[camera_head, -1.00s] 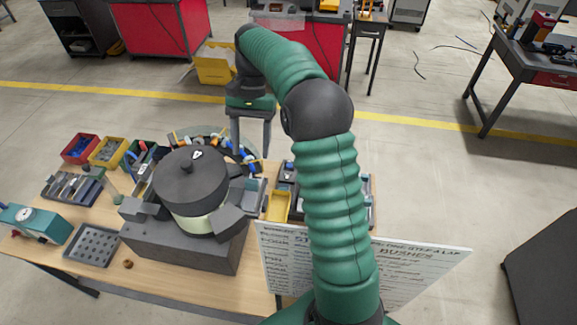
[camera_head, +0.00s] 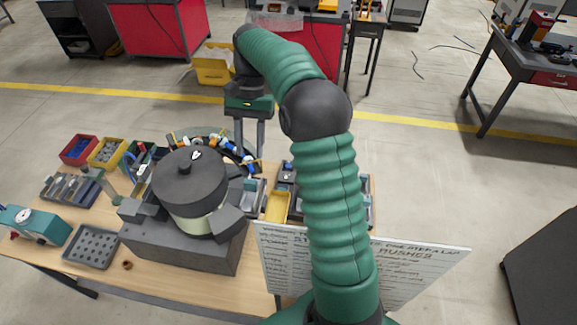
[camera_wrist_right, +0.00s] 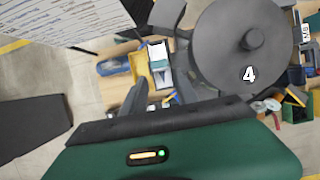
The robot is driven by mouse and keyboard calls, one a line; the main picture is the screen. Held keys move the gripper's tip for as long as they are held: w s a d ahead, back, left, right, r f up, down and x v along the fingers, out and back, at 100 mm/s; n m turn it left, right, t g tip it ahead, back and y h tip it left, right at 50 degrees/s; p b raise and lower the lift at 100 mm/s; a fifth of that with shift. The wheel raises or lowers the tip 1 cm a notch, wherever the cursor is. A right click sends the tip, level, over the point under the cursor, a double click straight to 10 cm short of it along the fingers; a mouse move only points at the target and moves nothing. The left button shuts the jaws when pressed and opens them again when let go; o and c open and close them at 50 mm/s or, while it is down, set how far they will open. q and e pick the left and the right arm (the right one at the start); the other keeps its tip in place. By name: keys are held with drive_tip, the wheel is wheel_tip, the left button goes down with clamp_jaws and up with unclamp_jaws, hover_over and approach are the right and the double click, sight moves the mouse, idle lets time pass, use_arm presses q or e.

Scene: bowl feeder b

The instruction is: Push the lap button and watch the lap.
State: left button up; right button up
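A dark round drum (camera_head: 185,182) with a knob on its lid sits on a grey block (camera_head: 185,248) on the wooden table. The drum also shows in the right wrist view (camera_wrist_right: 235,50), with a white "4" on it. A dark bowl (camera_head: 215,138) with coloured pieces around its rim is partly hidden behind the drum. My right gripper (camera_head: 251,158) hangs to the right of the drum, near the bowl's rim. Its fingers are apart with nothing between them, as the right wrist view (camera_wrist_right: 160,98) also shows. I cannot make out a lap button. My left gripper is out of view.
A yellow bin (camera_head: 278,206) and small trays stand right of the drum. A white lettered board (camera_head: 420,265) stands at the front, partly behind my arm. Red and yellow bins (camera_head: 80,149), a perforated tray (camera_head: 93,245) and a teal gauge box (camera_head: 32,225) are at left.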

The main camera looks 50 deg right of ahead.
clamp_jaws()
idle(1.4)
